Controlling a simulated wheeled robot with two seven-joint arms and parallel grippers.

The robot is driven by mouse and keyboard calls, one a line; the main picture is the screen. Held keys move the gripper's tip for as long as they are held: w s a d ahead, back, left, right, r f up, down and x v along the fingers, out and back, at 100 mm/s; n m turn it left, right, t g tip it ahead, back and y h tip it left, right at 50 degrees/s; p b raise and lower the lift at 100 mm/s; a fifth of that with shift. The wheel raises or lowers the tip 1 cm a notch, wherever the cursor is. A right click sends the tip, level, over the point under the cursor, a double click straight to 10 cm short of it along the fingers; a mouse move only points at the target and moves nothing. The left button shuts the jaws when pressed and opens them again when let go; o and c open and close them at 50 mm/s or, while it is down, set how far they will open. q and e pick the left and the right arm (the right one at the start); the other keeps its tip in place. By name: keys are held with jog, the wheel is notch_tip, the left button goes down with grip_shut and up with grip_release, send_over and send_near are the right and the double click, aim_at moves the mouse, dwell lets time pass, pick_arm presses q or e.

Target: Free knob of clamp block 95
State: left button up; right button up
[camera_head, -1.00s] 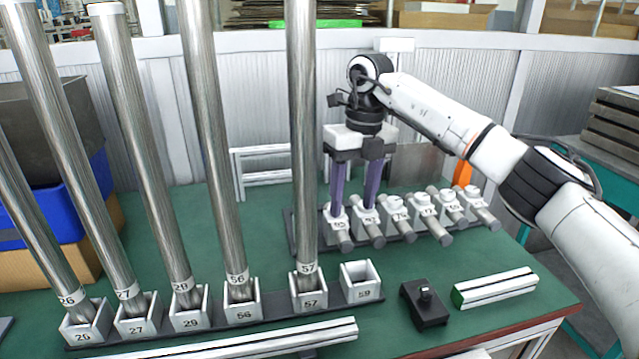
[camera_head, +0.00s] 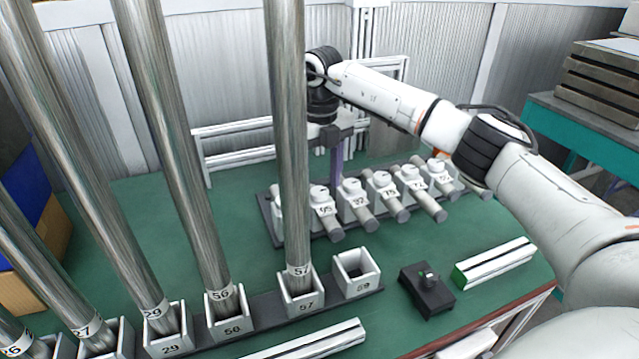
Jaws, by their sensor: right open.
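Clamp block 95 (camera_head: 325,210) is a white block with a grey cylinder jutting toward me. It stands in a row of similar blocks on a dark base, just right of the tall tube marked 57. Its white knob (camera_head: 318,191) is on top. My right gripper (camera_head: 320,180) points down over this part of the row, open. One purple finger shows behind block 95; the other is hidden by tube 57, so contact with the knob cannot be told. My left gripper is out of view.
Tall metal tubes stand in numbered white sockets in front; tube 57 (camera_head: 289,150) blocks part of the view. Socket 59 (camera_head: 357,272) is empty. A black device (camera_head: 427,288) and a white bar (camera_head: 495,262) lie at the right. Blocks 92 (camera_head: 352,190) and 79 (camera_head: 381,184) stand close beside block 95.

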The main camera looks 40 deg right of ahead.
jog(key=shift+f, duration=0.5)
jog(key=c, duration=1)
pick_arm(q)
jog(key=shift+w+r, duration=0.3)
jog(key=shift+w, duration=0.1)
pick_arm(e)
jog(key=shift+c, duration=0.2)
